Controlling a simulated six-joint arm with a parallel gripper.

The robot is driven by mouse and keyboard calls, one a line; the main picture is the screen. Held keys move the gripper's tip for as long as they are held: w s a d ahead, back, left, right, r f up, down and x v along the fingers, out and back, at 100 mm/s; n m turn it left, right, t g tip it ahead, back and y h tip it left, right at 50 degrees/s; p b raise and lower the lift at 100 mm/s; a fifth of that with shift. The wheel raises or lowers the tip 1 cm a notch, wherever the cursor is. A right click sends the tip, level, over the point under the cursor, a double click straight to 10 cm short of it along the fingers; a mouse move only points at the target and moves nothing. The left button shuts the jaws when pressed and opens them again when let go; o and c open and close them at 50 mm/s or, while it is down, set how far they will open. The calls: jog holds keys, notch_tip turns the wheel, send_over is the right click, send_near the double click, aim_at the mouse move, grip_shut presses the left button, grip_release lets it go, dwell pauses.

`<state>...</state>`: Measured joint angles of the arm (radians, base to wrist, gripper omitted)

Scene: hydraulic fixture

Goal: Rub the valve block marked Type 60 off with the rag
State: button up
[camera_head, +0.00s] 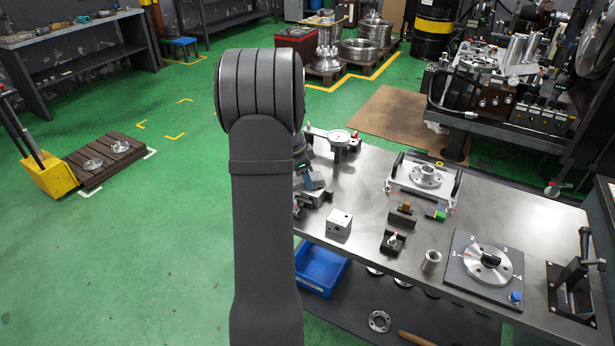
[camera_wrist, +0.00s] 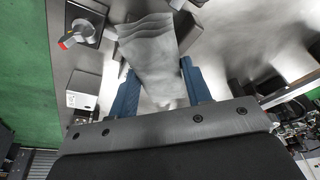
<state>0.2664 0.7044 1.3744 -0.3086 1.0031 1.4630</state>
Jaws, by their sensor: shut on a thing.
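My gripper (camera_wrist: 158,88) shows in the wrist view with its two blue fingers shut on a grey, layered rag (camera_wrist: 150,42), which sticks out past the fingertips. In the head view my arm hides part of the gripper (camera_head: 316,182), which is low over the left end of the bench. A pale metal block (camera_head: 339,224) with holes stands by the front edge, to the right of and nearer than the gripper. It appears to be the pale block in the wrist view (camera_wrist: 82,101), apart from the rag. No Type 60 marking is legible.
A blue bin (camera_head: 320,270) is below. Bare bench lies right of the fixture.

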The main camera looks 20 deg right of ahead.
jog(key=shift+s+a+f, duration=0.1)
jog(key=shift+a+f, duration=0.1)
jog(key=shift+f, duration=0.1)
jog(key=shift+d+r, duration=0.1)
jog(key=shift+r, duration=3.05)
jog(key=shift+r, duration=0.1)
jog(key=shift+r, duration=1.4)
